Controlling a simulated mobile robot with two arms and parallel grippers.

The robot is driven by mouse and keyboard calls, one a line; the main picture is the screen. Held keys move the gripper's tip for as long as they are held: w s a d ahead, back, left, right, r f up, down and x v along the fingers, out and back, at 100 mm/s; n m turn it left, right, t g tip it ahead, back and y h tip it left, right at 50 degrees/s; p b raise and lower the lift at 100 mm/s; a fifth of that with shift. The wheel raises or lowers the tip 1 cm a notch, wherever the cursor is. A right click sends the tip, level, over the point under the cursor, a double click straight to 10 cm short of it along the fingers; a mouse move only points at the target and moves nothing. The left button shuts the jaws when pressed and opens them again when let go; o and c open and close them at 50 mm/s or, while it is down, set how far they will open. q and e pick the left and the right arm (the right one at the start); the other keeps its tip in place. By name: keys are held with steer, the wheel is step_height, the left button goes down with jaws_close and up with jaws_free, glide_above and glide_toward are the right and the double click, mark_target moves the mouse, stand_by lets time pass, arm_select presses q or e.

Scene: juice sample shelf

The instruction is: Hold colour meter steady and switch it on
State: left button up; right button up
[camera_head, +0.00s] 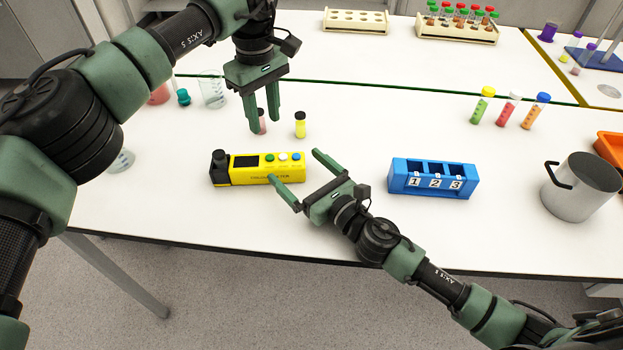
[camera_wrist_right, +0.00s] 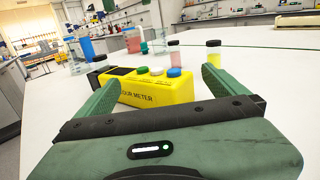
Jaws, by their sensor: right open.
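The yellow colour meter (camera_head: 240,176) lies on the white table, with a dark display, a black block at its left end and green, white and blue buttons on top. It also shows in the right wrist view (camera_wrist_right: 150,95). My right gripper (camera_head: 294,167) is open at the meter's right end, one finger toward its front side and one toward its back. In the wrist view the meter's near end lies between the spread fingers; I cannot tell whether they touch it. My left gripper (camera_head: 262,126) points down, open, above and behind the meter, apart from it.
A pink vial (camera_head: 262,122) and a yellow vial (camera_head: 300,126) stand behind the meter. A blue numbered rack (camera_head: 432,192) is to the right, with a metal pot (camera_head: 583,190) beyond it. Beakers stand at the back left. The table's front edge is close to the meter.

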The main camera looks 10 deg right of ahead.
steer(key=shift+x, duration=0.9)
steer(key=shift+c, duration=0.3)
jaws_close()
arm_select(q)
jaws_close()
stand_by(0.9)
